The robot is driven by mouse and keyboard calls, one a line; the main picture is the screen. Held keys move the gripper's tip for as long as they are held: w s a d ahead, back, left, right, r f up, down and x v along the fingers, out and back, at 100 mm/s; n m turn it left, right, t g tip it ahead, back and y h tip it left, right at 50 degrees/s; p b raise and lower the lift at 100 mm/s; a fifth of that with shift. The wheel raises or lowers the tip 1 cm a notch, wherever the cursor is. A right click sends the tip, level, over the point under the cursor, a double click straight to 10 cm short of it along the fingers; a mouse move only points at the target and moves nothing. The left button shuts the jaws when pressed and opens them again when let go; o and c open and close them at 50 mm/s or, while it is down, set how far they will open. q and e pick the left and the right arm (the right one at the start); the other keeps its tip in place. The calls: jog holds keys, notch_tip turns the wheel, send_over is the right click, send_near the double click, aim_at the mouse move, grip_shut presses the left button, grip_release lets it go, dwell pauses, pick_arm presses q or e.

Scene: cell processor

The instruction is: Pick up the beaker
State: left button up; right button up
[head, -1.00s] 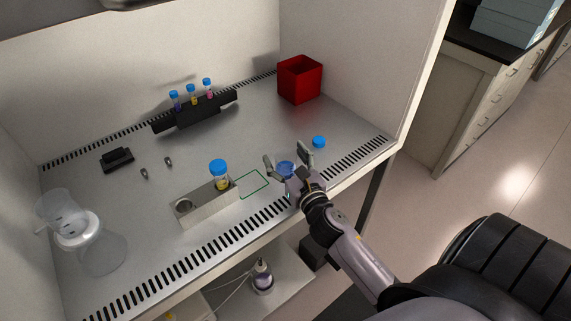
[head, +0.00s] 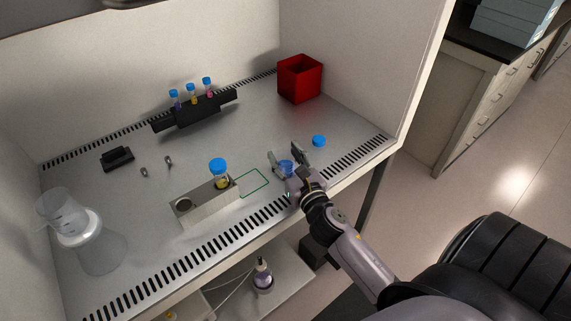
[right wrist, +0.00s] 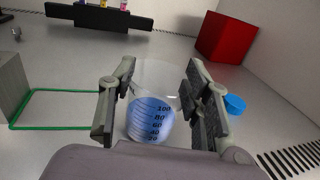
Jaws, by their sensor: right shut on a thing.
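The beaker (right wrist: 155,112) is clear, with blue liquid and printed volume marks, and stands between the two fingers in the right wrist view. My right gripper (head: 287,160) is near the front right of the work surface, with one finger on each side of the beaker. In the right wrist view the gripper (right wrist: 160,95) is shut on the beaker. My left gripper is not in view.
A green square outline (head: 255,183) and a metal block (head: 205,205) with a blue-capped tube (head: 219,171) lie left of the gripper. A blue cap (head: 319,141) lies to the right. A red bin (head: 300,79) and tube rack (head: 194,110) stand behind. A flask (head: 100,250) stands front left.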

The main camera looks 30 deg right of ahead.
jog(key=shift+r, duration=0.65)
notch_tip(320, 180, up, 19)
jog(key=p, duration=0.4)
jog(key=shift+f, duration=0.15)
jog(key=o, duration=0.6)
grip_shut()
